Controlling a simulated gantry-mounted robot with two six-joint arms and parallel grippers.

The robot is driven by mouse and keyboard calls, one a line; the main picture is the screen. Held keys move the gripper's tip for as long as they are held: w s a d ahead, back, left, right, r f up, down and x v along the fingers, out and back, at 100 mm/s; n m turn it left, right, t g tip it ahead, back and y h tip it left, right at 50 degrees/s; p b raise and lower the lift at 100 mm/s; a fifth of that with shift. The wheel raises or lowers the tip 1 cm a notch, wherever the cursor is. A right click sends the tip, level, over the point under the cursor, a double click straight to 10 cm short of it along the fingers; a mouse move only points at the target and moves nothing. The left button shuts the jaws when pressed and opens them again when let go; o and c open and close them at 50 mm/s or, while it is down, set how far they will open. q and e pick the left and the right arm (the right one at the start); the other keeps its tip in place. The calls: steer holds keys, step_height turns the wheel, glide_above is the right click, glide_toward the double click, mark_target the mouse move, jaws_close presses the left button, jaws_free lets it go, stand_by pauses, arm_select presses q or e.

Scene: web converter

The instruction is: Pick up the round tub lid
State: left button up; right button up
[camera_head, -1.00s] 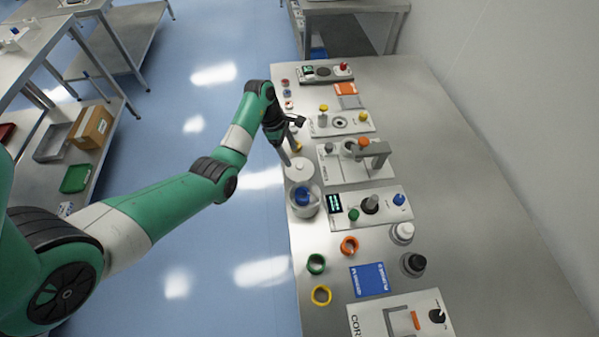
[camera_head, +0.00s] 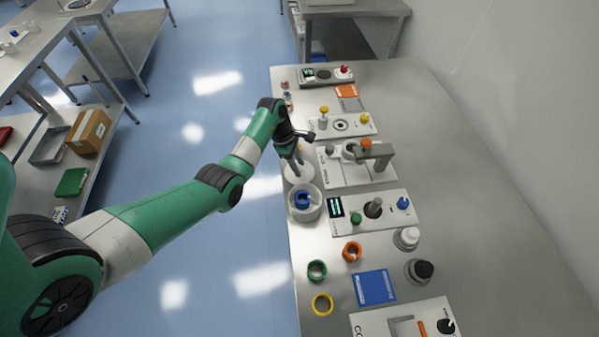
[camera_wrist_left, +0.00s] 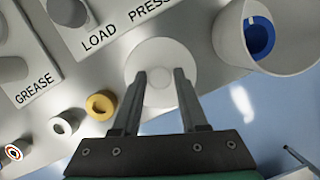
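The round tub lid is a white disc with a small raised knob, lying on the steel bench's left edge in the head view (camera_head: 295,180). It also shows in the left wrist view (camera_wrist_left: 186,62). My left gripper (camera_head: 297,167) is over the lid, partly hiding it. In the left wrist view its two fingers (camera_wrist_left: 160,82) are apart, with the lid's knob between them and a gap on each side. An open white tub (camera_head: 292,208) with a blue piece (camera_head: 303,199) inside stands just below the lid in the head view. My right gripper is not in view.
A labelled panel with an arched bracket (camera_head: 377,152) is right of the lid, and a panel with knobs (camera_head: 340,226) is right of the tub. The bench's right side is clear.

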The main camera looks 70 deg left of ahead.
arm_select(q)
jaws_close()
steer(key=shift+r, duration=0.1)
